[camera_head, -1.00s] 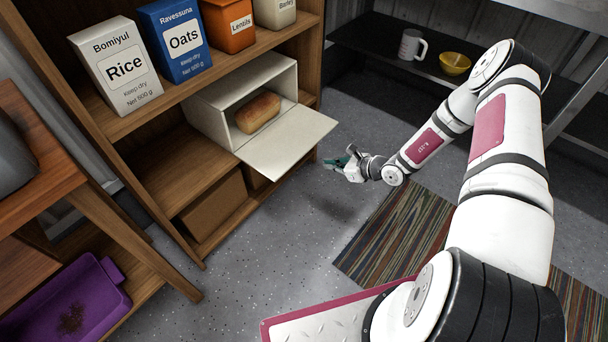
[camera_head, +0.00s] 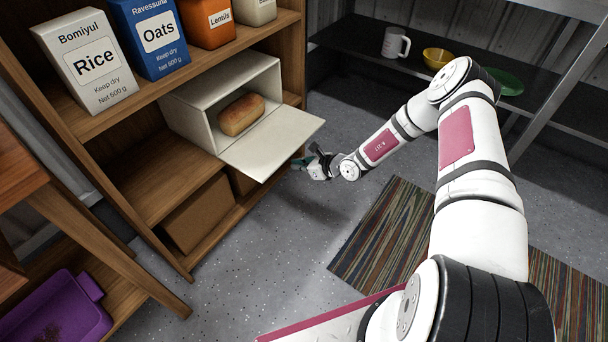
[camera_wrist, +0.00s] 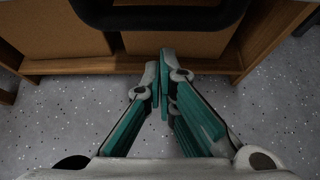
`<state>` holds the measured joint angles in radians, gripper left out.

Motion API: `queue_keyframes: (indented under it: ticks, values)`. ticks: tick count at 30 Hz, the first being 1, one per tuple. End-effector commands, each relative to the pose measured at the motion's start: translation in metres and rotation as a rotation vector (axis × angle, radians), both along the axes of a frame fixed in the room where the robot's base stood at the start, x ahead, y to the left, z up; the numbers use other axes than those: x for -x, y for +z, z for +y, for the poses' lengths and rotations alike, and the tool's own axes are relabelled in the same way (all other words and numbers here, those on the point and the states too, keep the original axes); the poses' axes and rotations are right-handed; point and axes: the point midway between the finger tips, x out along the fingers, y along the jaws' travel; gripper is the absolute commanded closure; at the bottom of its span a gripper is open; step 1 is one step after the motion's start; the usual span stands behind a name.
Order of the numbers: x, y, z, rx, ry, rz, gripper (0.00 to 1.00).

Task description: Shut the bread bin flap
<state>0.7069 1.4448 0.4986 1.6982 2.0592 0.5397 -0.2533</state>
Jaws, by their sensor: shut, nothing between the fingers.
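The cream bread bin (camera_head: 190,122) stands on the middle shelf of the wooden unit, with a loaf (camera_head: 241,115) inside. Its flap (camera_head: 272,144) is open, folded down and sticking out past the shelf's front edge. My gripper (camera_head: 301,163) is close to the flap's outer right end in the head view, and appears lower than it; the exact gap cannot be told. In the wrist view my gripper (camera_wrist: 160,75) has its teal fingers together with nothing between them. A dark curved shape crosses the top of that view; I cannot tell what it is.
Cardboard boxes (camera_head: 198,213) sit on the shelf below the bin. Rice (camera_head: 88,62) and oats (camera_head: 151,36) boxes stand above it. A striped rug (camera_head: 385,235) lies on the open grey floor. A mug (camera_head: 396,43) and yellow bowl (camera_head: 437,58) stand on the dark shelf behind.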

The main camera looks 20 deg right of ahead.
Motion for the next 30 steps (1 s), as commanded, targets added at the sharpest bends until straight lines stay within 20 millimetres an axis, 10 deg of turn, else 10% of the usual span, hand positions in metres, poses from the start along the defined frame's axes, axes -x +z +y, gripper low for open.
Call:
queue_keyframes:
  ticks: [30]
  values:
    - [0.002, 0.025, 0.001, 0.035, 0.003, 0.049, 1.00]
